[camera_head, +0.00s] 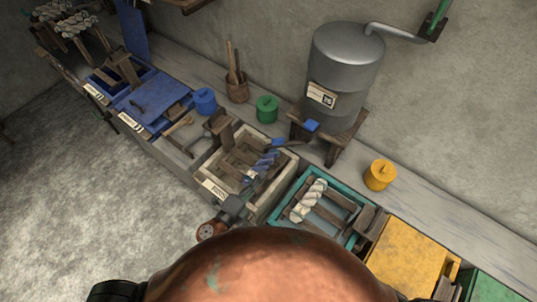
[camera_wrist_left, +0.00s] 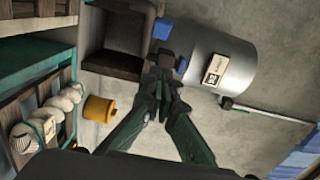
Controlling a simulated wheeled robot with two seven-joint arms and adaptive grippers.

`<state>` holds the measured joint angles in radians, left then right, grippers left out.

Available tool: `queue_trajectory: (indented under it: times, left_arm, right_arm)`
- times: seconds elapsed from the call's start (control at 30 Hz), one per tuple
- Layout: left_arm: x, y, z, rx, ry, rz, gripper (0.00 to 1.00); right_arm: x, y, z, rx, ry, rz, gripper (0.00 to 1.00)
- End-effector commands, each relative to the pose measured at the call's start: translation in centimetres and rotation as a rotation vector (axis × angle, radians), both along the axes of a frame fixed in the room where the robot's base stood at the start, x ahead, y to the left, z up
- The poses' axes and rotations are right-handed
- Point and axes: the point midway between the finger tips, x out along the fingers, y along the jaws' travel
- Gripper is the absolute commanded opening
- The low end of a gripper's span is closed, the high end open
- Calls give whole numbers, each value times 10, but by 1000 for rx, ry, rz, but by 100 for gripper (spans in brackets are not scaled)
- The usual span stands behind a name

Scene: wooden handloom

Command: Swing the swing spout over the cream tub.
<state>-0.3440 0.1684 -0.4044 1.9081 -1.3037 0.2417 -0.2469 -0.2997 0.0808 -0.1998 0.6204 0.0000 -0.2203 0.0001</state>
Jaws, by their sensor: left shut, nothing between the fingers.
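The swing spout (camera_head: 290,143) is a dark arm with a blue end at the foot of the grey drum (camera_head: 345,65). Its blue end is over the back right part of the cream tub (camera_head: 214,190), near the rim. A blue handle (camera_head: 312,125) sits by the drum. In the left wrist view the spout's blue end (camera_wrist_left: 162,28) is above my left gripper (camera_wrist_left: 163,78). Its dark green fingers are closed together, empty, in front of the drum's lower end; I cannot tell whether they touch the spout. My right gripper is not in view.
A teal tub (camera_head: 273,205) with a pale skein stands right of the cream tub. A yellow pot (camera_head: 380,175) stands on the ledge right of the drum's wooden stand (camera_head: 343,140). A large copper shape hides the bottom middle of the head view.

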Motion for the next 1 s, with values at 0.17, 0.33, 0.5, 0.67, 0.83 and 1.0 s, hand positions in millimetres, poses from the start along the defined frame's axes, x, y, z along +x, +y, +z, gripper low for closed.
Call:
queue_trajectory:
  times: [0.17,0.33,0.5,0.67,0.83,1.0]
  left_arm:
    - [19,-14,3,3,-5,-5,0]
    - [48,-32,3,0,-4,-2,0]
    - [77,-51,2,0,-2,-2,0]
    - [102,-50,1,3,-2,-2,0]
    - [117,-46,0,2,0,-1,0]
    - [121,-44,0,1,0,-1,0]
  right_arm:
    - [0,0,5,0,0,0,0]
    - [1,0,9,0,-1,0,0]
    - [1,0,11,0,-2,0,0]
    - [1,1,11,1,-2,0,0]
    - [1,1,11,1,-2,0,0]
    - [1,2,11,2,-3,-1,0]
